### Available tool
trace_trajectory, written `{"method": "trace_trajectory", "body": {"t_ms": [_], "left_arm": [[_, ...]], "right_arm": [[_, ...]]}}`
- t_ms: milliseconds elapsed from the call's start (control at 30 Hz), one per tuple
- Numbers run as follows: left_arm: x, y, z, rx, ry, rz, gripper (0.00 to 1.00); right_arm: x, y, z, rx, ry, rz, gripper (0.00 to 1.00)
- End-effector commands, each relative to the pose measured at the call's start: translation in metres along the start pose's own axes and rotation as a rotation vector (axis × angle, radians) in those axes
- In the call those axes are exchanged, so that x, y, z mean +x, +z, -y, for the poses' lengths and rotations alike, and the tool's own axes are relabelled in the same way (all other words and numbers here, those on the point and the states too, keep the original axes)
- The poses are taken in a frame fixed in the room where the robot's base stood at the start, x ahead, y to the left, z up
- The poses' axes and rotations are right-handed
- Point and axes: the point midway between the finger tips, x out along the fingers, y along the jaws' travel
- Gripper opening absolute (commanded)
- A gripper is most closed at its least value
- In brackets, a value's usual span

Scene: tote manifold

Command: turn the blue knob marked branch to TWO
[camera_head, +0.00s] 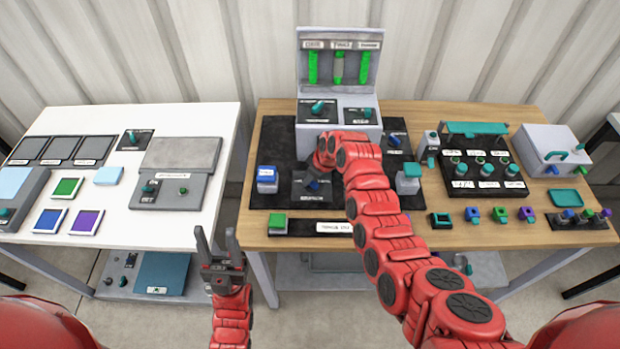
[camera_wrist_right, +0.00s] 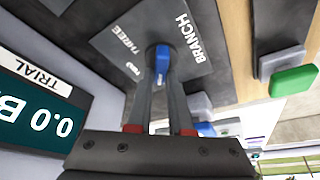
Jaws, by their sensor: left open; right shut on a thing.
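The blue knob (camera_head: 313,184) sits on a dark plate (camera_head: 300,194) on the black panel, partly hidden under my right arm. In the right wrist view the knob (camera_wrist_right: 162,58) is between the fingertips of my right gripper (camera_wrist_right: 162,75), which is shut on it. The plate there (camera_wrist_right: 125,45) reads BRANCH on one side and THREE on another; a small mark near the knob is too small to read surely. My left gripper (camera_head: 216,240) is open and empty, in front of the gap between the tables.
A grey console (camera_head: 338,75) with green gauges stands behind the panel. A blue-topped block (camera_head: 267,180), a teal-topped block (camera_head: 408,178) and a green button (camera_head: 278,222) are near the plate. A display (camera_wrist_right: 35,105) reading 0.0 shows in the wrist view.

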Motion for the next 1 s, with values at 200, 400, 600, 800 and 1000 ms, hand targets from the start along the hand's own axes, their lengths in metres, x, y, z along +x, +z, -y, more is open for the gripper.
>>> {"method": "trace_trajectory", "body": {"t_ms": [200, 400, 600, 800, 1000], "left_arm": [[-0.009, 0.002, -0.001, 0.0, 0.0, 0.0, 0.5], [-0.024, 0.004, -0.001, 0.0, 0.0, 0.0, 0.5], [-0.042, 0.007, -0.002, 0.0, 0.0, 0.0, 0.5], [-0.059, 0.01, -0.003, 0.0, 0.0, 0.0, 0.5], [-0.073, 0.012, -0.004, 0.0, 0.0, 0.0, 0.5]], "right_arm": [[0.004, 0.0, 0.001, 0.158, 0.067, -0.004, 0.0], [0.004, 0.001, -0.002, 0.334, 0.14, -0.003, 0.0], [0.005, 0.001, -0.003, 0.504, 0.211, -0.005, 0.0], [0.003, 0.001, -0.005, 0.655, 0.274, -0.008, 0.0], [0.002, 0.002, -0.005, 0.767, 0.319, -0.005, 0.0]]}}
